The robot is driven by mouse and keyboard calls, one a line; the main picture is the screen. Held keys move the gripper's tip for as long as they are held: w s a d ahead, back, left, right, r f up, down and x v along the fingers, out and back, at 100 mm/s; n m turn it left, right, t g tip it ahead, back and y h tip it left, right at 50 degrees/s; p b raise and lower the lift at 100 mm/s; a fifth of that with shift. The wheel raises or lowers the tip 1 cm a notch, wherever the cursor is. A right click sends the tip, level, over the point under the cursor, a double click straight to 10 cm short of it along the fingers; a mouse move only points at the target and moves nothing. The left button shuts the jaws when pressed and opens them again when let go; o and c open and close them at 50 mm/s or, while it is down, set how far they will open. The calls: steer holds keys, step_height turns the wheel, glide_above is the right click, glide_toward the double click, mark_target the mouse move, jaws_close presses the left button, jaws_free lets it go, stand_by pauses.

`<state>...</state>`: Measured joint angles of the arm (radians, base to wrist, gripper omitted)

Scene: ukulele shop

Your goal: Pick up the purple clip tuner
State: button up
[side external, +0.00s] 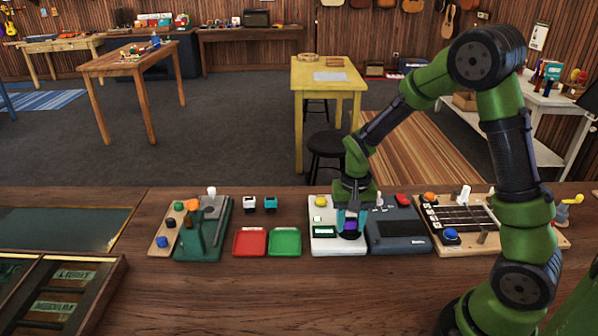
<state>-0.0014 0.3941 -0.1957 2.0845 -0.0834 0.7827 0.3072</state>
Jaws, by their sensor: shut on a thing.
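My gripper (350,217) points down over the white device (322,243) at the middle of the workbench. It is shut on the small purple clip tuner (349,226), which shows between and just below the fingertips. The fingers hide part of the tuner. I cannot tell whether the tuner still touches the white device or is held just above it.
A dark blue-grey device (400,246) stands close on the right, with a fretboard-like board (453,243) beyond it. Red (250,242) and green (285,242) trays lie left, below white (249,203) and teal (270,204) tuner-like items.

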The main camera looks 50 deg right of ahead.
mark_target(349, 221)
steer(key=r, duration=0.9)
steer(key=shift+a, duration=0.2)
steer(key=shift+n, duration=0.3)
steer(key=s+a+f, duration=0.2)
steer(key=a, duration=0.1)
steer(key=s+a+f, duration=0.2)
steer(key=a, duration=0.1)
steer(key=s+a+f, duration=0.2)
steer(key=a, duration=0.1)
steer(key=shift+a, duration=0.35)
steer(key=shift+w+f, duration=0.15)
steer(key=shift+w, duration=0.1)
steer(key=w, duration=0.5)
steer(key=w+a+f, duration=0.1)
steer(key=w, duration=0.4)
steer(key=w+a, duration=0.1)
steer(key=w, duration=0.4)
steer(key=shift+w+f, duration=0.15)
steer(key=shift+f, duration=0.05)
steer(key=shift+w+f, duration=0.15)
steer(key=shift+w, duration=0.1)
steer(key=shift+f, duration=1.6)
